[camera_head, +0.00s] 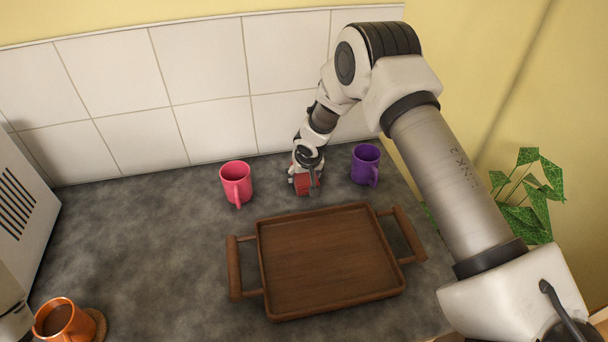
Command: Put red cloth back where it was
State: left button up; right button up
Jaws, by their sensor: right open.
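The red cloth (304,187) is a small red patch on the grey counter near the tiled wall, between the pink mug and the purple mug. My right gripper (307,178) is right at the cloth, coming down from above, and partly hides it. The gripper is open. It is too small in the picture to tell whether the fingers touch the cloth.
A pink mug (236,182) stands left of the cloth and a purple mug (366,165) right of it. A wooden tray (325,262) with two handles lies in front, empty. An orange mug (63,320) stands front left by a white appliance (18,215). The counter's left middle is clear.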

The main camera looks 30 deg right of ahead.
jog(key=shift+o, duration=1)
jog(key=shift+s+r, duration=0.2)
jog(key=shift+s, duration=0.05)
jog(key=shift+a+r+b, duration=0.1)
jog(key=shift+r+b, duration=0.2)
jog(key=shift+r, duration=0.05)
jog(key=b+v, duration=0.2)
jog(key=v, duration=0.9)
jog(key=shift+s, duration=0.2)
